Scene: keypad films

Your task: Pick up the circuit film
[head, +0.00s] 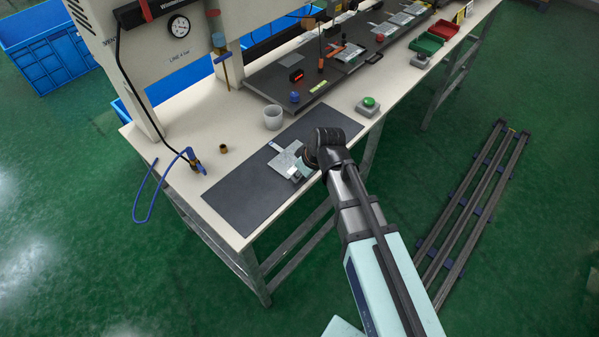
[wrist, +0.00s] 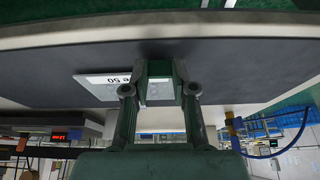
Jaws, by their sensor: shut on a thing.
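The circuit film (head: 284,159), a thin pale grey sheet with a narrow tail, shows at the dark mat beside my gripper (head: 301,171). In the wrist view, a light plate-like part of the film (wrist: 98,85) with dark print reading "50" reaches out to the left from between my fingers. My gripper (wrist: 160,88) is shut on the film, with its fingertips close to the mat. My wrist and fingers hide part of the film. I cannot tell whether the film is clear of the mat.
The dark mat (head: 237,195) lies on the pale bench. A dark panel with devices lies farther back. The mat's left part is clear.

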